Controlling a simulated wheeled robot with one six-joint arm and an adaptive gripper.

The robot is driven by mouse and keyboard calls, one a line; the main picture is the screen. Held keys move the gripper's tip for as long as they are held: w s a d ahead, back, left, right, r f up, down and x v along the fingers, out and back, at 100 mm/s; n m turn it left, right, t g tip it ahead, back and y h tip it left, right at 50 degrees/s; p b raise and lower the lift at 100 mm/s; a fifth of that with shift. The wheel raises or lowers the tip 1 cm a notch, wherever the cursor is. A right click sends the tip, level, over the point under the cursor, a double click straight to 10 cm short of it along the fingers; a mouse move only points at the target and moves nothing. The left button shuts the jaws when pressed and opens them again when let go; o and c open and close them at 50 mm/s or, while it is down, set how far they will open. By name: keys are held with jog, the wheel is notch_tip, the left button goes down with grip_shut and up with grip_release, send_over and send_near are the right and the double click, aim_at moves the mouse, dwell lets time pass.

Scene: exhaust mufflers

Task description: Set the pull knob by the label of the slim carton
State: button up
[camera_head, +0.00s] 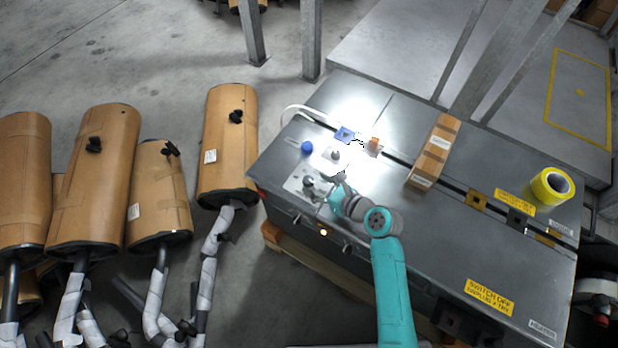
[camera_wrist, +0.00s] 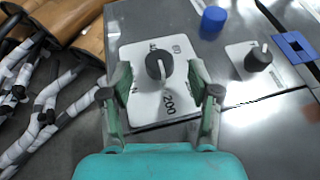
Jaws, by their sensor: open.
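The slim carton (camera_head: 434,152) is a long brown box lying on the grey bench, with white labels (camera_head: 421,182) on it. A dark round knob with a pale pointer (camera_wrist: 159,65) sits on a white plate marked 200 (camera_wrist: 163,107); it also shows in the head view (camera_head: 308,182). A second dark knob (camera_wrist: 258,58) stands on a smaller white plate to its right. I cannot tell which is the pull knob. My gripper (camera_wrist: 160,80) is open and empty, its fingers on either side of the first knob in the wrist view; contact is unclear. It is left of the carton (camera_head: 326,189).
A blue cylinder (camera_head: 307,147), a blue square piece (camera_head: 344,134) and a small orange piece (camera_head: 374,144) are on the bench near the knobs. A yellow tape roll (camera_head: 551,186) lies at the right. Several wrapped mufflers (camera_head: 104,175) stand left of the bench.

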aim_at(310, 180)
jog(key=shift+x, duration=2.15)
jog(key=c, duration=1.2)
